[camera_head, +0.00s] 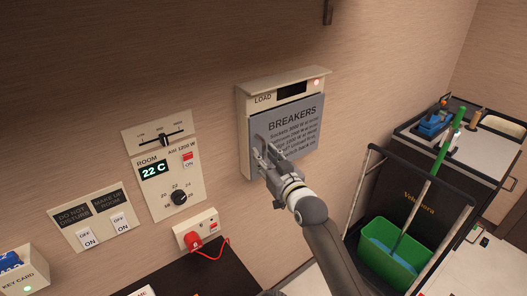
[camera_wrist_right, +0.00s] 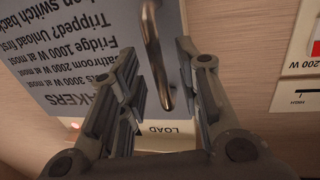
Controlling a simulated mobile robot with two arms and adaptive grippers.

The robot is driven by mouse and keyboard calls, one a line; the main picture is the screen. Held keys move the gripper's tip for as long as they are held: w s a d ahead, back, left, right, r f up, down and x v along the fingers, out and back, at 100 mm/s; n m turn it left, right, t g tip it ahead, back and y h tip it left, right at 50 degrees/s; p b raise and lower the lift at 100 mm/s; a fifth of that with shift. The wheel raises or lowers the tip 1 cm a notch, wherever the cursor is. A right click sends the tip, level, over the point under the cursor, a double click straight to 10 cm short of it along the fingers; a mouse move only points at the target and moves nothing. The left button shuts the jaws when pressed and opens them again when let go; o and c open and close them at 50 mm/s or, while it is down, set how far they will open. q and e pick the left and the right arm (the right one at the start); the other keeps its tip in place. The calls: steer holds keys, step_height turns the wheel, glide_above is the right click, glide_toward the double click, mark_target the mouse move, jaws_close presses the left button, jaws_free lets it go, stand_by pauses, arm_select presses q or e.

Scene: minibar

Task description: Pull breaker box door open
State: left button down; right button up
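The breaker box (camera_head: 242,100) is a cream box on the wall with a dark display and a red light at its top. Its grey door (camera_head: 298,122), lettered "BREAKERS", lies flat over the front and looks closed. My right gripper (camera_head: 262,146) is at the door's lower left. In the right wrist view, the right gripper (camera_wrist_right: 155,55) is open, and the metal bar handle (camera_wrist_right: 155,50) of the door shows between its two fingers, with gaps on both sides. In the head view the gripper hides the handle. My left gripper is not in view.
Left of the box is a room control panel (camera_head: 184,207) with a slider above, and switch plates (camera_head: 93,218). Below is a socket with a red plug (camera_head: 193,241) and a dark counter (camera_head: 215,275). A cleaning cart with a green bucket (camera_head: 395,255) stands at right.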

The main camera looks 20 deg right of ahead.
steer(key=shift+w+a, duration=0.1)
steer(key=shift+w, duration=0.55)
jaws_close()
